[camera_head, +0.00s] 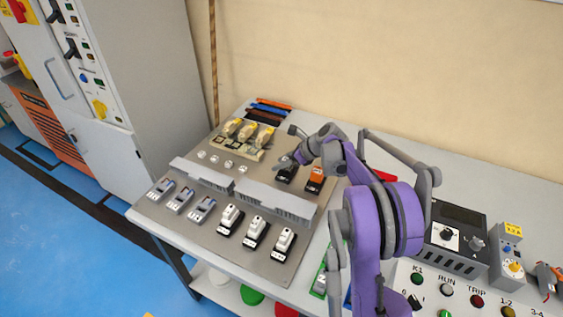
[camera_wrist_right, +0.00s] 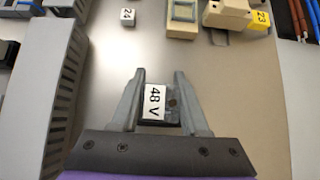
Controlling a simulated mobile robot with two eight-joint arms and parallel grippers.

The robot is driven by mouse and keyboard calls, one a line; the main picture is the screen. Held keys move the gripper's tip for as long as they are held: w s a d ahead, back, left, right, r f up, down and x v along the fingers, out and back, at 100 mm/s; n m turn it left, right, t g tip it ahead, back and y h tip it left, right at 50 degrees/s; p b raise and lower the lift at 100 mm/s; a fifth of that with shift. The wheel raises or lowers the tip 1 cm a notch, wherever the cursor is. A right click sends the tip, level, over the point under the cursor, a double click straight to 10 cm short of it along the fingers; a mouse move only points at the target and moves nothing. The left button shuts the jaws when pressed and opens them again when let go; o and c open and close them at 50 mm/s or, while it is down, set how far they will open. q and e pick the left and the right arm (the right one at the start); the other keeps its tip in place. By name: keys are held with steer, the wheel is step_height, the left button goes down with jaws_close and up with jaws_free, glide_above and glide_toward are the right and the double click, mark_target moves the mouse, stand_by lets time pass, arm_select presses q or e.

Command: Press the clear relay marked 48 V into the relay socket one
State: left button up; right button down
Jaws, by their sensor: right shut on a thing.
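My right gripper (camera_head: 283,162) is above the grey panel, near its right side. In the right wrist view its two fingers (camera_wrist_right: 159,78) are closed around a small relay (camera_wrist_right: 173,104) with a white label reading 48 V. The relay's clear body is hard to make out at this size. Beige socket-like blocks (camera_head: 252,153) with yellow tags stand at the back left of the gripper in the head view. Some also show at the top of the wrist view (camera_wrist_right: 182,22), apart from the held relay. I cannot tell which is socket one. My left gripper is not in view.
Grey slotted ducts (camera_head: 275,201) cross the panel (camera_head: 170,214). Small white-topped parts (camera_head: 214,159) stand behind them; one label (camera_wrist_right: 127,17) reads 24. A black block (camera_head: 287,173) and an orange block (camera_head: 315,179) lie near the gripper. Breakers (camera_head: 256,229) stand in front.

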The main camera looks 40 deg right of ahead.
steer(key=shift+f, duration=0.35)
steer(key=shift+c, duration=1.6)
jaws_free()
steer(key=v, duration=1.1)
